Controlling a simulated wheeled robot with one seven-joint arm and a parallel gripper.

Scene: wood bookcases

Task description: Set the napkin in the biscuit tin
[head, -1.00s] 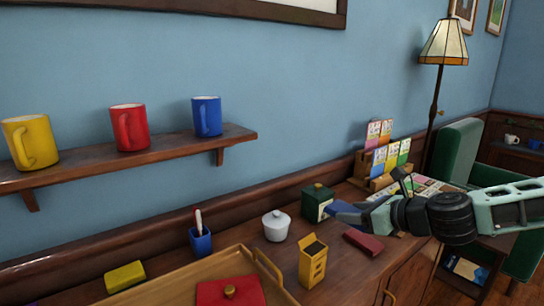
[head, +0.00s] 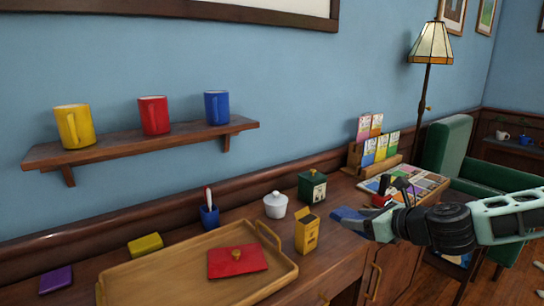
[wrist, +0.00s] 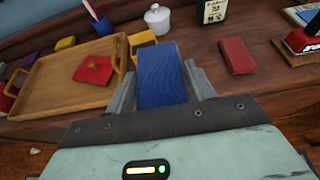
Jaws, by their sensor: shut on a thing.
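My gripper (head: 362,222) is shut on a blue folded napkin (wrist: 162,75), which sticks out flat between the two fingers in the wrist view. The napkin's blue end (head: 345,214) also shows in the head view, over the front part of the desk, apart from the green box. I cannot tell for sure which thing is the biscuit tin. A dark green box with a knob and a pale label (head: 312,187) stands at the back of the desk. A red square lid-like piece with a gold knob (head: 238,262) lies on the wooden tray (head: 150,283).
An upright yellow carton (head: 307,235) and a white lidded pot (head: 275,206) stand between tray and green box. A red block (wrist: 237,56) lies right of the napkin. A blue pen cup (head: 209,216) stands behind the tray. A card rack (head: 375,160) is farther right.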

